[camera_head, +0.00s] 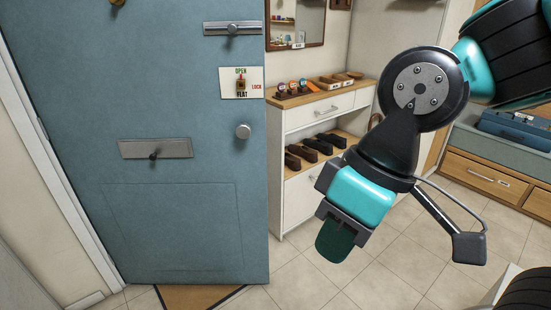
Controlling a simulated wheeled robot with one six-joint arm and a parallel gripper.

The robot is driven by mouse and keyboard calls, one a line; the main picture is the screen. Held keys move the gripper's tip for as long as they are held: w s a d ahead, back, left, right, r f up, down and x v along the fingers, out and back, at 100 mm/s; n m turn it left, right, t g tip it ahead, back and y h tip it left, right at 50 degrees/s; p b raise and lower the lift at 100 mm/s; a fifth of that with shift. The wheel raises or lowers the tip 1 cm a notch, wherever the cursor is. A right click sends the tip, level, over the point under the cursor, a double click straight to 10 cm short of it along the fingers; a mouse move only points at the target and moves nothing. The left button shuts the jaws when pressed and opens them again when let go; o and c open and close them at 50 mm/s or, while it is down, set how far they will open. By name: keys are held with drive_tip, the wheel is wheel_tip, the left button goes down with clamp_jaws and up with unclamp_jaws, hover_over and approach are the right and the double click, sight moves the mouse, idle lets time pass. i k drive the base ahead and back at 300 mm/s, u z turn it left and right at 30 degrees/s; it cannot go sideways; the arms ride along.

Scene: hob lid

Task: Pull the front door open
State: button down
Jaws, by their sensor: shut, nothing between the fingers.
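The front door (130,90) is a blue-grey panel filling the left of the head view. A metal plate with a small dark knob (130,149) sits lower left. The shelf unit shows past the door's right edge; I cannot tell how far the door stands open. My gripper (335,240) is shut and empty, pointing down, right of the door and apart from it.
A white shelf unit (292,200) with shoes and small items stands right of the door. A wooden drawer unit (470,168) with a blue case (515,128) is at the far right. A brown mat (190,298) lies at the door's foot. Tiled floor (300,285) is open between.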

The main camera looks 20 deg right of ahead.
sight(98, 75)
drive_tip(key=z, duration=0.4)
drive_tip(key=i, duration=1.5)
drive_tip(key=z, duration=0.05)
